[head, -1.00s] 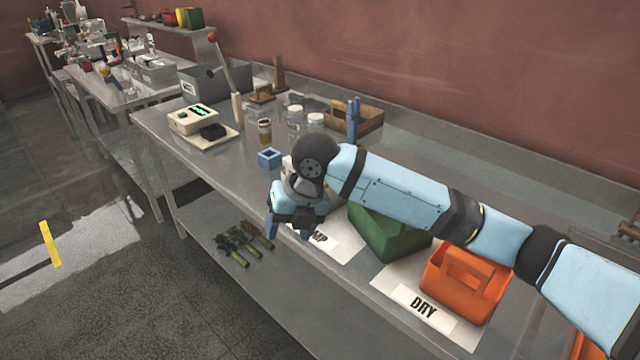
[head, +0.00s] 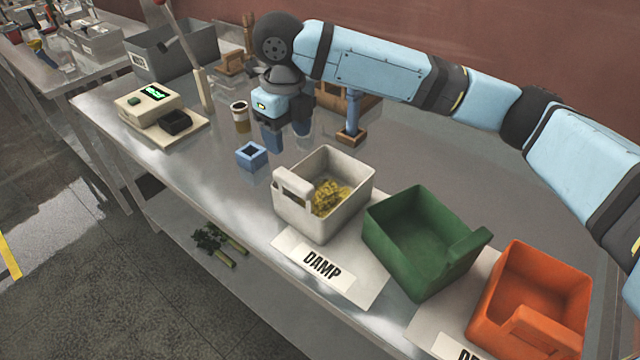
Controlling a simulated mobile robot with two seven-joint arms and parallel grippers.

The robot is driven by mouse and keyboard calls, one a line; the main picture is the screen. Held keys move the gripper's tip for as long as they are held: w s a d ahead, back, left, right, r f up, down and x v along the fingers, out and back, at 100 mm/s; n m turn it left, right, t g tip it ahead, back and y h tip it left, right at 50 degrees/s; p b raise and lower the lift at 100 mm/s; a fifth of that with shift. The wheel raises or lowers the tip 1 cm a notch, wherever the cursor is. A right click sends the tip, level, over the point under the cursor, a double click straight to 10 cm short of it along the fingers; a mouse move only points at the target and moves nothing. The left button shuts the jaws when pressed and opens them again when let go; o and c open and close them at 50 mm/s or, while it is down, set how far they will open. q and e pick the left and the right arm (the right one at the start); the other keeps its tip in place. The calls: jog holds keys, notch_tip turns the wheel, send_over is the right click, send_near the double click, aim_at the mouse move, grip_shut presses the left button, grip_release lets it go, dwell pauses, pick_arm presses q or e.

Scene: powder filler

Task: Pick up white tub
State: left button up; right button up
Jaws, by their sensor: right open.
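The white tub (head: 345,165) stands upright on the table, at the back edge of the mat marked DAMP (head: 325,264). It has a handle on its left front side and holds yellowish pieces (head: 328,197). My right gripper (head: 286,143) is open, pointing down, behind and to the left of the tub and apart from it. Its arm comes in from the right, above the far part of the table. My left gripper is not in view.
A green tub (head: 412,236) and an orange tub (head: 535,290) stand to the right of the white one. A small blue square holder (head: 251,156), a brown-filled jar (head: 240,117) and a scale (head: 150,105) stand left. A wooden stand with a blue post (head: 351,135) is behind.

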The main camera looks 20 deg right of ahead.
aim_at(293, 178)
jog(key=f+p, duration=0.1)
jog(key=f, duration=1.1)
jog(key=shift+d+f, duration=0.15)
jog(key=shift+d, duration=0.05)
grip_shut()
